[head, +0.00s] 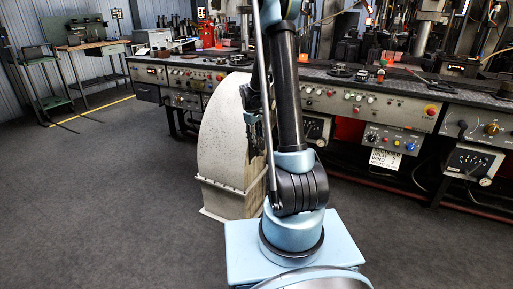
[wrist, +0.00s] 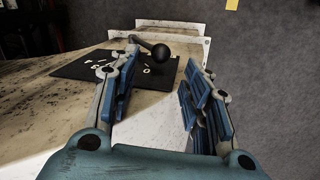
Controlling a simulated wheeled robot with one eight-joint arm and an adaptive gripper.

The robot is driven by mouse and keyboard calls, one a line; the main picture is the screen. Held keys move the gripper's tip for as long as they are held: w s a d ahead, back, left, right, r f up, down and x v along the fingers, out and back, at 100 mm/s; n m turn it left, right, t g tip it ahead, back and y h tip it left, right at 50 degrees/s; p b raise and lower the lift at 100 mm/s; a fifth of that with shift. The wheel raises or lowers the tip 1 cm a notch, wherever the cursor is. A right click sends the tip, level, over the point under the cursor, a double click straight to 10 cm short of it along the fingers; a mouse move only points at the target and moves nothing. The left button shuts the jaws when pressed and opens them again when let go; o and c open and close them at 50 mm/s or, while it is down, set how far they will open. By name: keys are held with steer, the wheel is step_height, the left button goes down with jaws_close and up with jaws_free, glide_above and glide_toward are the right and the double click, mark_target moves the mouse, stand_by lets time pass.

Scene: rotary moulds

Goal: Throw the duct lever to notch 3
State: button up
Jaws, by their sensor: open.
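The duct (head: 225,135) is a pale, speckled metal housing with a curved top, standing on the floor left of my arm in the head view. In the wrist view its side carries a dark plate (wrist: 85,66) with small white marks, too small to read. The lever (wrist: 152,48) has a thin arm and a black ball knob, and lies over the plate's right part. My gripper (wrist: 158,80) is open, its two blue-padded fingers on either side of the view. The knob is ahead of the gap, nearer the left finger. I cannot tell whether they touch.
Long grey control benches (head: 365,100) with knobs and gauges run behind the duct and to the right. A worktable (head: 92,47) and a green rack (head: 45,80) stand at the back left. The dark floor at left is clear.

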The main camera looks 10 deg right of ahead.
glide_above(260, 151)
steer(key=s+a, duration=0.2)
steer(key=shift+w+d+f, duration=0.1)
steer(key=shift+w+f, duration=0.05)
steer(key=shift+f, duration=1.55)
steer(key=shift+w+f, duration=0.1)
steer(key=shift+f, duration=1.55)
jaws_close()
